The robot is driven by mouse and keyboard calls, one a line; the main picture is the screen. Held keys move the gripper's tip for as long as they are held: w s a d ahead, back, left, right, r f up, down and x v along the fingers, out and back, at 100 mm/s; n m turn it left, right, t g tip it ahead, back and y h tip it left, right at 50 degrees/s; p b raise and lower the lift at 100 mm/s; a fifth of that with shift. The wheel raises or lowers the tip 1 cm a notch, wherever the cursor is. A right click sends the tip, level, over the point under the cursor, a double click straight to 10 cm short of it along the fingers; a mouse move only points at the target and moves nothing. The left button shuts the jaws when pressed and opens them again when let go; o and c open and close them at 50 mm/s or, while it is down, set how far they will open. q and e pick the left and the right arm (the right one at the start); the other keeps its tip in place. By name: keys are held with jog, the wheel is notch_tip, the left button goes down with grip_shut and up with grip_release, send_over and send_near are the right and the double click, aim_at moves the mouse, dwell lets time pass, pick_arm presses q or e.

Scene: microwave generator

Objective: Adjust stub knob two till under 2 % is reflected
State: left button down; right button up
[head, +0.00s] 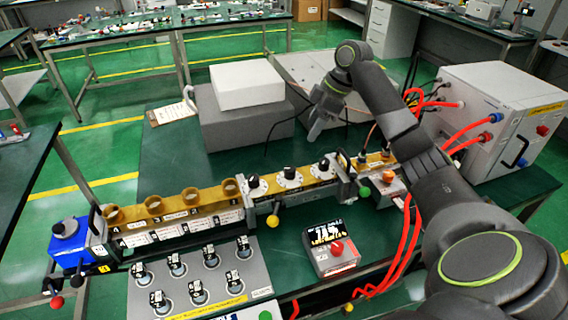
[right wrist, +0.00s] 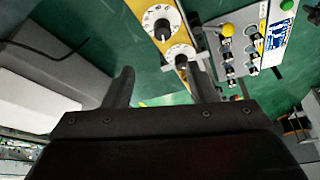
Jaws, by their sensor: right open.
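A brass waveguide section carries three white-dialled stub knobs with black centres: a left one (head: 255,185), a middle one (head: 290,177) and a right one (head: 324,168). Which is numbered two cannot be read. My right gripper (head: 314,130) hangs behind and above the row, apart from the knobs. In the right wrist view its fingers (right wrist: 160,80) are open and empty, and two dials, one large (right wrist: 160,20) and one partly hidden (right wrist: 180,52), lie beyond the fingertips. A meter box (head: 330,245) with a red knob stands in front; its reading is too small to tell. My left gripper is not in view.
A white box (head: 247,83) on a grey block (head: 240,122) stands behind the waveguide. A grey panel (head: 205,285) with several round pieces lies front left. A white power unit (head: 500,115) with red cables is at right.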

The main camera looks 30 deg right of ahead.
aim_at(290, 168)
jog(key=x, duration=0.5)
jog(key=p+x, duration=0.1)
jog(key=x, duration=0.4)
jog(key=p+x, duration=0.1)
jog(key=x, duration=0.4)
jog(key=shift+s+a+f, duration=0.15)
jog(key=shift+s+f, duration=0.05)
jog(key=shift+a+f, duration=0.1)
jog(key=shift+f, duration=0.2)
jog(key=shift+w+f, duration=0.1)
jog(key=shift+f, duration=0.05)
pick_arm(q)
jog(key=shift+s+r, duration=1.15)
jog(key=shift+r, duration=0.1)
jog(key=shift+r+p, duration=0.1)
jog(key=shift+p, duration=0.2)
pick_arm(e)
jog(key=c, duration=1)
